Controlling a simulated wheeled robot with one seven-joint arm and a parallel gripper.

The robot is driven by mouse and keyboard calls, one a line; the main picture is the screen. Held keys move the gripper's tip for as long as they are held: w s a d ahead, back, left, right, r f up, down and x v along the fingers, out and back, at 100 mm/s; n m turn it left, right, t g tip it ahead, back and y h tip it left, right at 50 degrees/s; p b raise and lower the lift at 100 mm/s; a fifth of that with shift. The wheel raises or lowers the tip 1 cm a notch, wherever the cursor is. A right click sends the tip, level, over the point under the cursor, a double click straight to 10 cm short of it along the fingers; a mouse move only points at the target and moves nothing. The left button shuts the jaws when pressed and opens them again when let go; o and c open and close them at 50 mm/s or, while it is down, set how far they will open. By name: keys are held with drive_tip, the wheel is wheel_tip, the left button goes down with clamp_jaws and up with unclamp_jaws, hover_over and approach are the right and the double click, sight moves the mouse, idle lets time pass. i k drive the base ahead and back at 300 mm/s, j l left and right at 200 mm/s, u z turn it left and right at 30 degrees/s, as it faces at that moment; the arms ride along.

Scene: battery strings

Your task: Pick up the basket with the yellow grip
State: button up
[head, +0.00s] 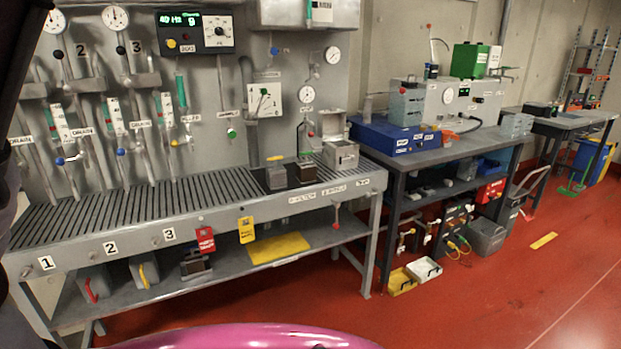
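A small grey basket with a yellow grip (145,273) sits on the lower shelf of the grey bench, at the lower left in the head view, between one with a red grip (91,290) and one with a dark grip (195,264). On the bench top, another small grey container (276,178) has a yellowish piece on top. It stands on a dark plate, beside a dark container (305,172) with a green upright part. Both yellow-topped things are small, and I cannot tell their exact shape. My gripper is not in view, and nothing is seen touching either one.
The slatted bench top (130,212) is largely bare. Red (205,240) and yellow (246,230) tags hang from its front edge. A yellow mat (278,248) lies on the lower shelf. White and yellow bins (402,283) stand on the floor; open red floor (480,310) lies at right.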

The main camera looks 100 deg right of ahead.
sight(276, 175)
drive_tip(key=z, duration=3.35)
